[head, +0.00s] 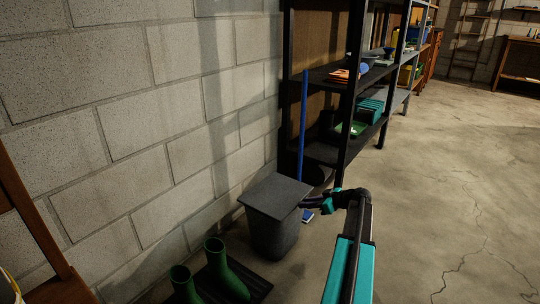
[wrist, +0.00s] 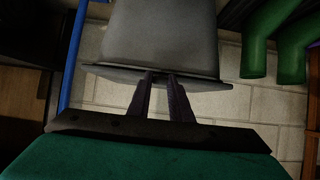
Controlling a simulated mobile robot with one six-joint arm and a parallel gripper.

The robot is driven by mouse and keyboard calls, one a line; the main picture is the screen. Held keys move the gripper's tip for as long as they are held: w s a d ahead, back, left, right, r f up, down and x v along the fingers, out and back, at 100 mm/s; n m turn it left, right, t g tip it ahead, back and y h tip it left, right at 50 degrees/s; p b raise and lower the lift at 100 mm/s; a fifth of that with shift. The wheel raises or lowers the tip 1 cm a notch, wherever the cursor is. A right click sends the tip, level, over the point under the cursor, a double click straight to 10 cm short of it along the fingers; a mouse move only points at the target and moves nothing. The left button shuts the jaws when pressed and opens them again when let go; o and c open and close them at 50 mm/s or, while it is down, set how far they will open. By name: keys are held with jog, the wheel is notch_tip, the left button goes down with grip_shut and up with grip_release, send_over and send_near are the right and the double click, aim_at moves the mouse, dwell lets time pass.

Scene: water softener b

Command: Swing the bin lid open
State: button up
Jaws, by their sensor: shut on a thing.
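The dark grey bin (head: 272,235) stands on the concrete floor close to the block wall. Its flat grey lid (head: 275,192) lies level across the top, with no visible gap to the body. My gripper (head: 303,204) reaches in from the right and is at the lid's right edge. In the wrist view, which looks upside down, the bin body (wrist: 160,35) fills the top and the lid's rim (wrist: 112,72) crosses below it. My gripper's two dark fingers (wrist: 160,77) are shut on the lid's rim. The bin's inside is hidden.
Green boots (head: 228,272) stand on a dark mat in front of the bin. A blue pole (head: 303,125) leans upright behind it, beside a dark shelf unit (head: 345,120) with trays. A wooden piece (head: 30,220) stands at left. The floor (head: 450,200) at right is clear.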

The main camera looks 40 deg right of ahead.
jog(key=shift+w+a+r+p, duration=0.1)
jog(key=shift+w+r+p, duration=0.25)
jog(key=shift+r, duration=0.9)
jog(key=shift+w+a+r+p, duration=0.15)
jog(key=shift+r+p, duration=0.35)
jog(key=shift+r, duration=0.7)
jog(key=shift+w+d+r+p, duration=0.1)
jog(key=shift+w+r+p, duration=0.25)
jog(key=shift+r, duration=0.9)
jog(key=shift+s, duration=0.1)
jog(key=shift+r, duration=0.1)
jog(key=w+a+r+p, duration=0.1)
jog(key=w+r+p, duration=0.1)
jog(key=r, duration=0.4)
jog(key=shift+w+r+p, duration=0.15)
jog(key=shift+w+p, duration=0.15)
jog(key=shift+w, duration=0.45)
jog(key=shift+r, duration=0.1)
jog(key=w+a+r+p, duration=0.1)
jog(key=w+r+p, duration=0.1)
jog(key=w+r, duration=0.3)
jog(key=shift+w+a+r, duration=0.1)
jog(key=shift+w, duration=0.05)
